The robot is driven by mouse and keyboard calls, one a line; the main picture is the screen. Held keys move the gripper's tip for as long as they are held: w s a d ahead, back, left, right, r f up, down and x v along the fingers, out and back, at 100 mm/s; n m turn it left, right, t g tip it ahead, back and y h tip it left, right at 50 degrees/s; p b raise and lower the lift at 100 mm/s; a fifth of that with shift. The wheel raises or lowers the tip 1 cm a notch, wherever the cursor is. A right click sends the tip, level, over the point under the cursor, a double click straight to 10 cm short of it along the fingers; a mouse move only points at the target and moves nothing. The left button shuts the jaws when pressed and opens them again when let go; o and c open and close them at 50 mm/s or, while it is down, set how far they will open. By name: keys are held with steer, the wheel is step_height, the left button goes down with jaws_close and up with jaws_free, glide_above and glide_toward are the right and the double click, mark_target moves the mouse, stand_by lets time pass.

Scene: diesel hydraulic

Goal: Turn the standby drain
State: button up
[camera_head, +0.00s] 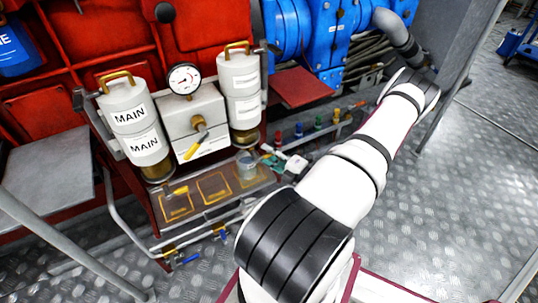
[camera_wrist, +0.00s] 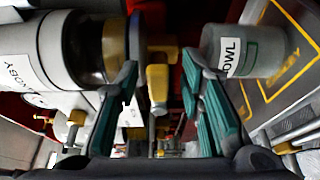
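The white standby filter (camera_wrist: 62,50) is at the left of the wrist view, its label partly cut off, with an amber-and-dark lower end. A small yellow handle (camera_wrist: 157,84), apparently the drain, shows between the fingers of my gripper (camera_wrist: 160,72). The gripper is open, with its teal-padded fingers on either side of the handle; I cannot tell whether either touches it. In the head view the standby filter (camera_head: 240,85) stands right of the gauge, and my gripper (camera_head: 270,154) is low beside its base. The drain is hard to make out there.
A grey cup (camera_wrist: 243,50), its label partly reading "OWL", stands close to the right finger. It also shows on the tray (camera_head: 190,212) in the head view. The MAIN filter (camera_head: 133,120), gauge (camera_head: 184,79) and yellow lever (camera_head: 194,148) are left. Coloured-capped fittings (camera_head: 318,122) lie behind.

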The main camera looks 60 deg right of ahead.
steer(key=shift+s, duration=0.1)
steer(key=s+a, duration=0.2)
steer(key=s, duration=0.9)
steer(key=shift+s, duration=0.35)
